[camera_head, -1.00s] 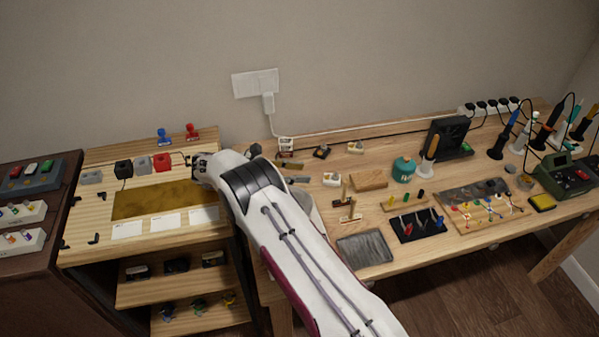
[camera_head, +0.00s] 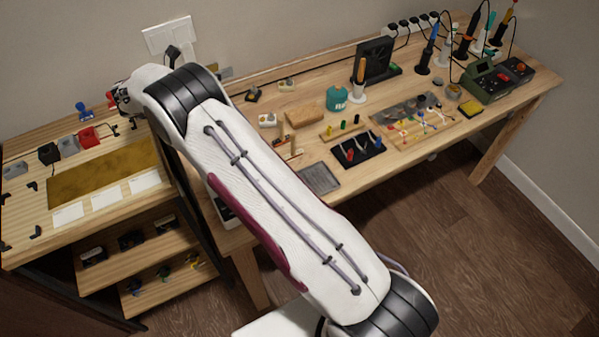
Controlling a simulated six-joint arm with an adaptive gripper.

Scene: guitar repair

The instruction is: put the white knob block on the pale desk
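Two small white blocks with knobs stand on the workbench to the right of my arm. One white knob block (camera_head: 267,120) is nearer, and another white knob block (camera_head: 287,84) is farther back. I cannot tell which one the task means. The pale wooden desk (camera_head: 20,229) on the left has a gold-brown mat (camera_head: 100,176) and white cards on it. My gripper (camera_head: 122,100) is above or at the back right of this desk, largely hidden by my wrist. I cannot see whether its fingers are open or hold anything.
Grey, black and red blocks (camera_head: 88,138) stand in a row behind the mat, with blue and red stamps (camera_head: 82,110) behind. The workbench holds a wooden block (camera_head: 305,115), a teal jar (camera_head: 337,98), a grey tray (camera_head: 319,179) and soldering tools. My arm covers the bench's left end.

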